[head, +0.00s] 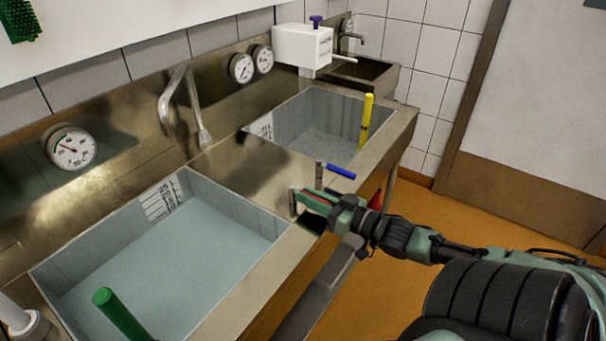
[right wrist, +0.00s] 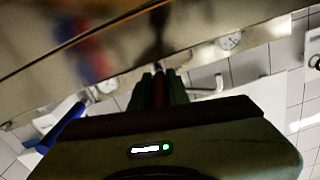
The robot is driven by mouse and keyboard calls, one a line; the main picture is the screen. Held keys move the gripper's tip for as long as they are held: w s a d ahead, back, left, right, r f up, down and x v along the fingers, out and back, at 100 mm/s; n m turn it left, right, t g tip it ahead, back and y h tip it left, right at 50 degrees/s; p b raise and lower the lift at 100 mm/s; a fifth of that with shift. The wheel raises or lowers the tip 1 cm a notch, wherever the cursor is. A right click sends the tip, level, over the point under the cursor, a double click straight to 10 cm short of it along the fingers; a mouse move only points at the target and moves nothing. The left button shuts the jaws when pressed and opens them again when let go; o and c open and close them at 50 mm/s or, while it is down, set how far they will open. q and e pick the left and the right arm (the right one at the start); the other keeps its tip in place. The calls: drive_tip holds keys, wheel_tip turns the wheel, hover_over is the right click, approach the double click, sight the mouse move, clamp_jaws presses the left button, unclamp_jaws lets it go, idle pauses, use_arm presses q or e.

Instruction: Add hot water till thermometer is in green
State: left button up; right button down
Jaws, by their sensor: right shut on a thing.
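My right gripper (head: 308,198) is shut on a red lever (head: 316,200) at the front edge between the two basins. The red also shows between the fingers in the right wrist view (right wrist: 159,90). A blue lever (head: 341,172) sticks out just beyond it, apart from the fingers. The left basin (head: 245,213) holds pale water (head: 165,270) and a green stick (head: 118,312). The right basin (head: 302,100) holds a yellow stick (head: 366,118). A round dial gauge (head: 71,147) is on the left backsplash; its reading is too small to tell. My left gripper is out of view.
Two bent metal spouts (head: 172,98) stand behind the divider. Two more dials (head: 241,68) are on the backsplash. A white box with a purple knob (head: 302,46) and a small sink (head: 365,75) are at the back. Orange floor is free at the right.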

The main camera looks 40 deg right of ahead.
idle(0.4)
drive_tip(key=c, duration=1.4)
unclamp_jaws()
drive_tip(key=shift+o, duration=0.2)
drive_tip(key=v, duration=0.7)
drive_tip(key=shift+s+d, duration=0.15)
drive_tip(key=shift+s, duration=0.25)
